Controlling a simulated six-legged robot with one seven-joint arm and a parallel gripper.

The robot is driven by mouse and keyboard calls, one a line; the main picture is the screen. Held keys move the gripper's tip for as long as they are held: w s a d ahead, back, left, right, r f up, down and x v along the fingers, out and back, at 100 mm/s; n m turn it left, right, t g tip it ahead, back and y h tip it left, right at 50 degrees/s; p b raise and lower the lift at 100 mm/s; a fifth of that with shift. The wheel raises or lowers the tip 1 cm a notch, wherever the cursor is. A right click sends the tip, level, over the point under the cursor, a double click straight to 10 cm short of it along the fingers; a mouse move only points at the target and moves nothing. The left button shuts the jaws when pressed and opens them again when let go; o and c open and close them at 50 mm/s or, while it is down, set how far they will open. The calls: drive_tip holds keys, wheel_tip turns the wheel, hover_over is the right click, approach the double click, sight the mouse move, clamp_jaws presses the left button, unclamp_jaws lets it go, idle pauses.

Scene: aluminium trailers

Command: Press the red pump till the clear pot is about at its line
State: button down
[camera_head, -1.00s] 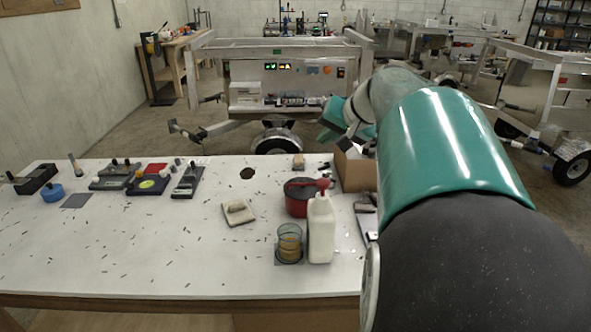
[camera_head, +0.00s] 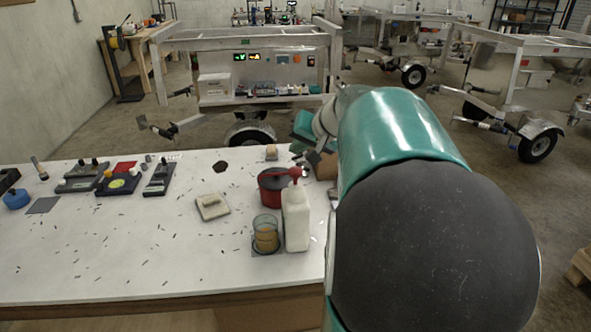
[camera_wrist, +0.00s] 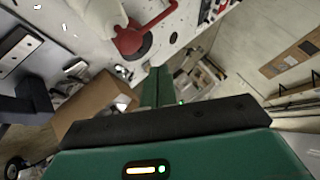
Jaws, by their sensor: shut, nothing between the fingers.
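A white bottle (camera_head: 296,220) with a red pump (camera_head: 295,173) on top stands upright near the table's right end. The clear pot (camera_head: 265,222) stands just left of it on a dark square and holds amber liquid in its lower part; I cannot make out its line. My gripper (camera_head: 313,157) is shut and empty, behind and slightly right of the pump, apart from it, partly hidden by my arm. In the wrist view my shut fingers (camera_wrist: 157,88) point past the table edge, with red and white shapes at the top that I cannot separate surely.
A red pot (camera_head: 270,198) with a dark lid stands close behind the bottle. A light block-like pad (camera_head: 212,206) lies left of it, and a small wooden block (camera_head: 271,152) is behind. A cardboard box (camera_wrist: 92,105) stands near my gripper. The left front tabletop is fairly clear.

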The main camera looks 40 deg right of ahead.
sight(294, 170)
drive_tip(key=shift+f, duration=1.45)
drive_tip(key=shift+f, duration=0.15)
idle(0.8)
drive_tip(key=shift+f, duration=0.3)
drive_tip(key=shift+f, duration=1.1)
idle(1.0)
idle(0.4)
drive_tip(key=shift+r, duration=1.55)
drive_tip(key=shift+r, duration=0.1)
drive_tip(key=shift+r, duration=2.4)
